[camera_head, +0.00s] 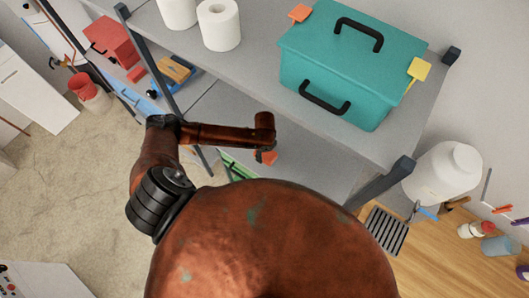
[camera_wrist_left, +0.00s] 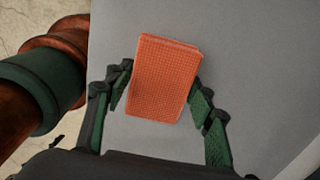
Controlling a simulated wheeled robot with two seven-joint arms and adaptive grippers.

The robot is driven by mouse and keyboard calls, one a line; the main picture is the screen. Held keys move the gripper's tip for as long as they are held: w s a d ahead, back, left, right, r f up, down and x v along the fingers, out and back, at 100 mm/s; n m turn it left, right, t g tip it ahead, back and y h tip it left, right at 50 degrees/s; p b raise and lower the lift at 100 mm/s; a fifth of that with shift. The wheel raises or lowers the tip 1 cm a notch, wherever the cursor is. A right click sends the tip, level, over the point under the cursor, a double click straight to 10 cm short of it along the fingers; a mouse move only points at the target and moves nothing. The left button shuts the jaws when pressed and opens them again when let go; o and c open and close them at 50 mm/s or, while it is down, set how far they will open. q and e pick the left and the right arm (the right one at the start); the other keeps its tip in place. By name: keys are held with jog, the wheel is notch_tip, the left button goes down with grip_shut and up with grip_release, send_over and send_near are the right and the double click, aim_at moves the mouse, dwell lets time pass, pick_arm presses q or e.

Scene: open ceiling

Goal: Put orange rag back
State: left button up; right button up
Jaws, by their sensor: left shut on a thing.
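The orange rag (camera_wrist_left: 163,78) shows in the left wrist view as a folded, textured block. My left gripper (camera_wrist_left: 160,90) is shut on it, with green-padded fingers at both sides. A grey surface lies behind the rag; the gap to it is unclear. In the head view, my left gripper (camera_head: 263,151) hangs below my wrist, over or in front of the lower grey shelf (camera_head: 310,160). Part of the orange rag (camera_head: 269,158) shows there, and the fingers are mostly hidden. My right gripper is in neither view.
A teal box (camera_head: 340,65) with black handles and white rolls (camera_head: 219,25) stand on the upper shelf (camera_head: 262,60). A dark shelf post (camera_head: 385,182) is at the right. A white jug (camera_head: 443,170) stands beyond it. A green item (camera_head: 236,168) lies low near my gripper.

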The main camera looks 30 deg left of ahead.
pick_arm(q)
jog(key=o, duration=1.1)
notch_tip(320, 180, up, 12)
jog(key=b, duration=0.1)
jog(key=shift+d, duration=0.1)
